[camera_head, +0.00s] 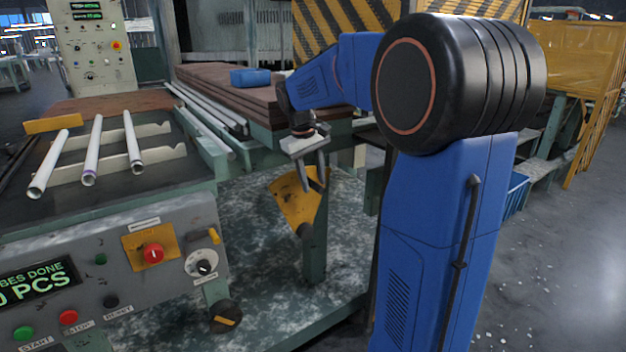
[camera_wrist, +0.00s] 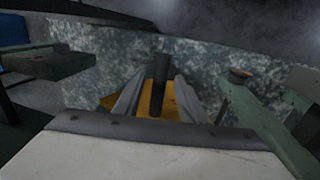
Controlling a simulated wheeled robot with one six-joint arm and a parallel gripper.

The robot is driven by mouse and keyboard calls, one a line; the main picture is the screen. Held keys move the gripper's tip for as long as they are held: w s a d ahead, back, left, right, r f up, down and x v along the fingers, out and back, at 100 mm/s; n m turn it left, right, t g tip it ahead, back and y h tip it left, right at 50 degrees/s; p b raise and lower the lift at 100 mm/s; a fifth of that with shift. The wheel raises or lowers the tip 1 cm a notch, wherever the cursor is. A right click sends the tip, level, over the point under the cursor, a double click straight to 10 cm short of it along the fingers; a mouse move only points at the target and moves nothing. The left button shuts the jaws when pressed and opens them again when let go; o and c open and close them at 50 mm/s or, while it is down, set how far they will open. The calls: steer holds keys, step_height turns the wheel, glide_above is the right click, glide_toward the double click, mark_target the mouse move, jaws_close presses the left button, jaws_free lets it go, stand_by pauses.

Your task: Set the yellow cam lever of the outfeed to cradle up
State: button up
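The yellow cam lever (camera_head: 294,208) is on a green post below the plank stack, with a dark round end (camera_head: 304,230) at its bottom. In the wrist view its yellow part (camera_wrist: 152,106) lies beyond my fingers, and a dark cylindrical handle (camera_wrist: 160,82) stands between them. My gripper (camera_head: 318,186) points down at the lever's upper part. In the wrist view my gripper (camera_wrist: 158,100) has its two grey fingers apart, one on each side of the handle, with gaps showing. The head view does not show whether a finger touches the lever.
A control panel (camera_head: 110,270) with buttons and knobs stands in front. Brown planks (camera_head: 225,90) with a blue object (camera_head: 250,77) lie behind my gripper. A green bar (camera_wrist: 265,130) is close on the right in the wrist view.

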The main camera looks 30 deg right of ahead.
jaws_close()
steer(key=shift+a+f, duration=0.1)
steer(key=shift+a, duration=0.05)
